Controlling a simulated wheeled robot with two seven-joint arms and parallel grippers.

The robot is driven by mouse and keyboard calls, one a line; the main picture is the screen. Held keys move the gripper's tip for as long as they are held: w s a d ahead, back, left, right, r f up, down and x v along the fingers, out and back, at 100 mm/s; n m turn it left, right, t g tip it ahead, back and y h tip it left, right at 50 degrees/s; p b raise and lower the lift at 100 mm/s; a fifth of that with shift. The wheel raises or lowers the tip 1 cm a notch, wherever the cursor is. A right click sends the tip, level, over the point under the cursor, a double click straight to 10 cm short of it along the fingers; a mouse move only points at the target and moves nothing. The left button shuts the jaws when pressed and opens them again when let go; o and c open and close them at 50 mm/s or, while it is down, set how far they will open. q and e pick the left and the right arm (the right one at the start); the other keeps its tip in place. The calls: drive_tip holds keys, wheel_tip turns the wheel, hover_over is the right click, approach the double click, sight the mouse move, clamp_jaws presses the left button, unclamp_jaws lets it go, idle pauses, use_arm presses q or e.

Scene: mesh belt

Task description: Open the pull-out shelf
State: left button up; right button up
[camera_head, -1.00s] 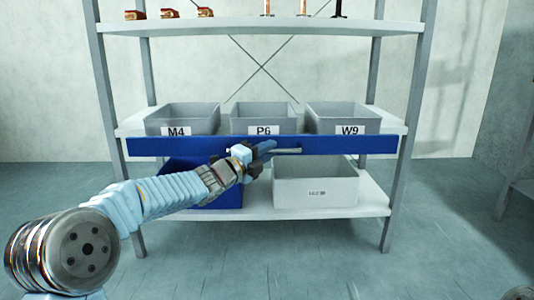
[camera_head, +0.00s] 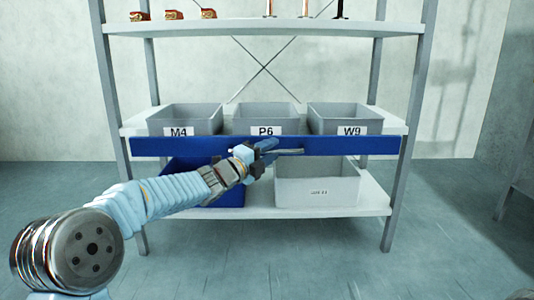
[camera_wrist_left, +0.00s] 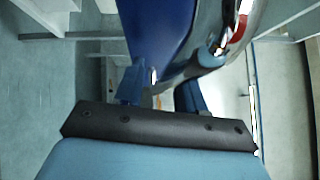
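The pull-out shelf shows its long blue front panel (camera_head: 350,145) across the rack at middle height, in front of the grey bins. A thin metal handle (camera_head: 290,152) runs along the panel's middle. My right gripper is out of view.
Grey bins M4 (camera_head: 185,116), P6 (camera_head: 265,115) and W9 (camera_head: 344,116) stand behind the panel. A blue bin (camera_head: 220,194) and a white bin (camera_head: 317,190) stand on the lower shelf (camera_head: 375,199). The floor (camera_head: 300,260) in front is clear.

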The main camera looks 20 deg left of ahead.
use_arm(q)
drive_tip(key=v, duration=1.4)
drive_tip(key=shift+w, duration=0.1)
